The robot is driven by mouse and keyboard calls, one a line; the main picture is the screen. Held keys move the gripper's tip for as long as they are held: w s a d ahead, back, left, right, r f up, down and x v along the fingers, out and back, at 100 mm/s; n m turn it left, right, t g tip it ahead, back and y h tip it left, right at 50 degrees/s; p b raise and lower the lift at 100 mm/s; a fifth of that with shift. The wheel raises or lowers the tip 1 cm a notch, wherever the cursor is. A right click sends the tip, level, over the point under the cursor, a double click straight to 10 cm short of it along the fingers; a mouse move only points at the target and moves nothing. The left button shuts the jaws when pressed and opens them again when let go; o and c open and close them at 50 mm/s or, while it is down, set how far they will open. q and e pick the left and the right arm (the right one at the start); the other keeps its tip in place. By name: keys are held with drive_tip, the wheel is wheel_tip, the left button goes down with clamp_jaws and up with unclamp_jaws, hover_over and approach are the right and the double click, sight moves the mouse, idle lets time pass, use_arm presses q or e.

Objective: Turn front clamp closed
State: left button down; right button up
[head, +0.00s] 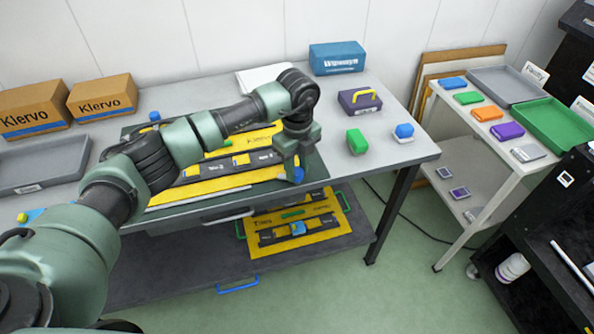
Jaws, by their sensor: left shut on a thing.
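The front clamp (298,175) shows as a small blue piece at the front right corner of the dark green mat (316,172). My left gripper (296,161) points down right at it and is shut on it. The fingers and palm hide most of the clamp, so its turn angle cannot be told. A yellow fixture plate (262,176) with dark grey bars lies on the mat, partly behind my left arm. Another blue clamp knob (154,116) stands at the mat's back left corner. My right gripper is not in view.
On the table (390,155) are a green block (357,141), a blue and white block (404,132), a purple box (360,103) and a blue box (336,58). Cardboard boxes (102,96) and a grey tray (42,165) stand left. A second yellow plate (322,222) lies on the lower shelf.

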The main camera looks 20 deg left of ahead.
use_arm(q)
drive_tip(key=m+b, duration=0.2)
drive_tip(key=m, duration=0.1)
drive_tip(key=shift+f+m, duration=0.1)
drive_tip(key=shift+m, duration=0.3)
drive_tip(key=m+b, duration=0.2)
drive_tip(key=m, duration=0.1)
drive_tip(key=shift+m, duration=0.3)
drive_tip(key=m+b, duration=0.2)
drive_tip(key=m, duration=0.1)
drive_tip(key=shift+m+b, duration=0.45)
drive_tip(key=shift+m, duration=0.95)
drive_tip(key=c, duration=1.1)
unclamp_jaws()
drive_tip(key=shift+o, duration=0.2)
